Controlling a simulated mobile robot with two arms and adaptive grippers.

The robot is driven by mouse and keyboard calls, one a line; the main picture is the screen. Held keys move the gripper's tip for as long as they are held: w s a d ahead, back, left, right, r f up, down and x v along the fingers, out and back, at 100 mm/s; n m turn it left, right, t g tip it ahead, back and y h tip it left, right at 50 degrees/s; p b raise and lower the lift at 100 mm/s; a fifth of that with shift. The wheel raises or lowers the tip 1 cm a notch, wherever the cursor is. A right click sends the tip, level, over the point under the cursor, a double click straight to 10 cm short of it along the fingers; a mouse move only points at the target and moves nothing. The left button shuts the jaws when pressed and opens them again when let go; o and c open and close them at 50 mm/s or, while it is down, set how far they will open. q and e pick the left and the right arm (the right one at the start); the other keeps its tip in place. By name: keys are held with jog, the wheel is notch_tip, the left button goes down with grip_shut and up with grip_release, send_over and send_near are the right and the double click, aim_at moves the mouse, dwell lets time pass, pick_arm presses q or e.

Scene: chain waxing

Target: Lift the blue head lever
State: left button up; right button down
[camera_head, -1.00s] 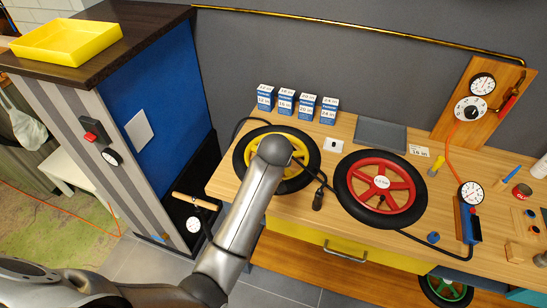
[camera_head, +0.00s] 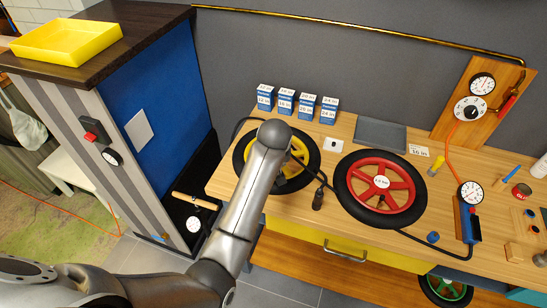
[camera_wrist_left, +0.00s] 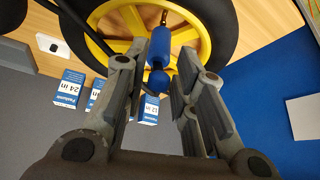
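A blue cylindrical piece (camera_wrist_left: 160,46) with a rounded blue knob (camera_wrist_left: 158,83) shows in the left wrist view, in front of the yellow-rimmed wheel (camera_wrist_left: 105,25). I cannot tell which blue part is the lever. My left gripper (camera_wrist_left: 161,58) is open, with one finger on each side of the blue parts. Whether a finger touches them is unclear. In the head view my left arm reaches over the yellow wheel (camera_head: 303,152), and its wrist hides the gripper and the blue parts. My right gripper is not in view.
Several blue-and-white tube boxes (camera_head: 285,101) stand behind the yellow wheel. A red wheel (camera_head: 398,187) lies to its right on the wooden workbench (camera_head: 345,130). A black hose end (camera_head: 318,200) lies between the wheels. A blue-sided cabinet (camera_head: 160,90) stands on the left.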

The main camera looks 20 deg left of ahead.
pick_arm(q)
jog(key=shift+o, duration=0.2)
jog(key=shift+r, duration=0.1)
notch_tip(320, 180, up, 10)
dwell(0.4)
dwell(0.4)
